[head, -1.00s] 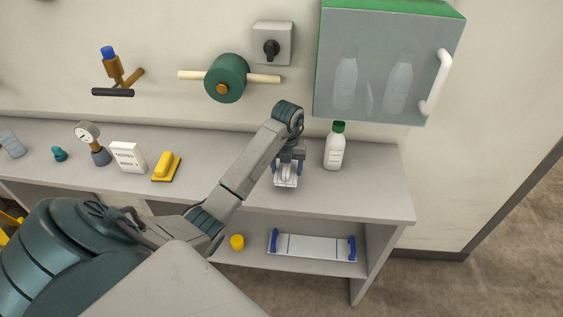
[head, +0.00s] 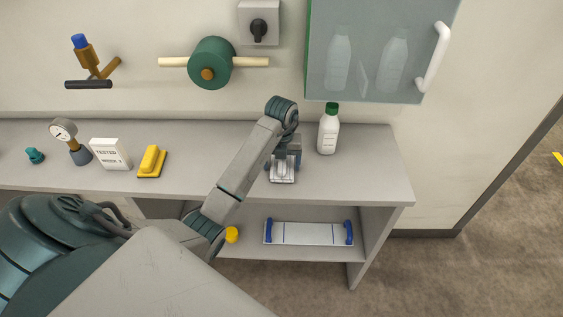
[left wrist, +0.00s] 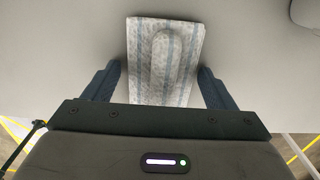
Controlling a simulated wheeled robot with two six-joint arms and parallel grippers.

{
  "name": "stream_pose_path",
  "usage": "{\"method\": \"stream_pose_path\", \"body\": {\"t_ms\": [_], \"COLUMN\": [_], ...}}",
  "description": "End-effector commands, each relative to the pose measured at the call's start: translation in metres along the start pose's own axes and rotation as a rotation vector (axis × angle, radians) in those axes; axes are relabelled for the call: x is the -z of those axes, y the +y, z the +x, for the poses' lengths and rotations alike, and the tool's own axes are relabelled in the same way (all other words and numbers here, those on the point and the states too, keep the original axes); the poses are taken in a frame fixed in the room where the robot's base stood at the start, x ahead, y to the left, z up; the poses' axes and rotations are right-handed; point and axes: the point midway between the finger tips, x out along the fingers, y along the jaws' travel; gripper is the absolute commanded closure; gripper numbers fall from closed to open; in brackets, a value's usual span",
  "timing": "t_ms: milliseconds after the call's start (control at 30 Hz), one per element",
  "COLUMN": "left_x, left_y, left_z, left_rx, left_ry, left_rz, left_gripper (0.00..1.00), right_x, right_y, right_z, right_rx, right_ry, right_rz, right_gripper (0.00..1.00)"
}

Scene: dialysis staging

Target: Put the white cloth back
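The white cloth (head: 283,176) lies on the grey counter near its right end, just under my left gripper. In the left wrist view it is a pale cloth (left wrist: 145,60) with blue-grey stripes and a raised fold in the middle. My left gripper (left wrist: 160,85) is open, its two dark fingers on either side of the cloth's near part. A gap shows between the left finger and the cloth; the right finger is close to its edge. In the head view the left gripper (head: 285,160) points down and partly hides the cloth. My right gripper is not in view.
A white bottle with a green cap (head: 328,130) stands right of the gripper. A yellow block (head: 151,160), a "tested" sign (head: 110,153) and a gauge (head: 66,133) stand to the left. A glass-fronted cabinet (head: 380,60) hangs above. The lower shelf holds a white, blue-ended tray (head: 308,233).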

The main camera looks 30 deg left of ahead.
Motion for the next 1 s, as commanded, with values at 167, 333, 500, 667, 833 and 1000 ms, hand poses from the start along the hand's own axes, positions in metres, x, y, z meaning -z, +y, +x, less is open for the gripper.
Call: {"method": "stream_pose_path", "body": {"t_ms": [167,333,500,667,833,1000], "left_x": [0.0,0.0,-0.001,-0.001,0.0,0.0], "left_y": [0.0,0.0,0.0,0.0,0.0,0.0], "left_z": [-0.001,-0.002,-0.011,-0.037,-0.06,-0.085], "left_rx": [0.0,0.0,0.001,0.001,0.0,0.0], "left_ry": [0.0,-0.001,-0.002,-0.004,-0.001,-0.001], "left_rz": [0.0,0.0,0.0,0.001,0.0,0.0], "left_gripper": [0.15,0.15,0.15,0.15,0.15,0.15], "right_x": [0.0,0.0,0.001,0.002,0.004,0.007], "right_y": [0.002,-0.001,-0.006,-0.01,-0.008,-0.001], "right_z": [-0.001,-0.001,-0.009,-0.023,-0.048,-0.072], "right_rx": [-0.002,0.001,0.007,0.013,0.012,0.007], "right_ry": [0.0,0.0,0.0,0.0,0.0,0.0], "right_rz": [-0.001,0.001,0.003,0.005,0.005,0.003], "right_gripper": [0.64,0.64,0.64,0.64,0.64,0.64]}}
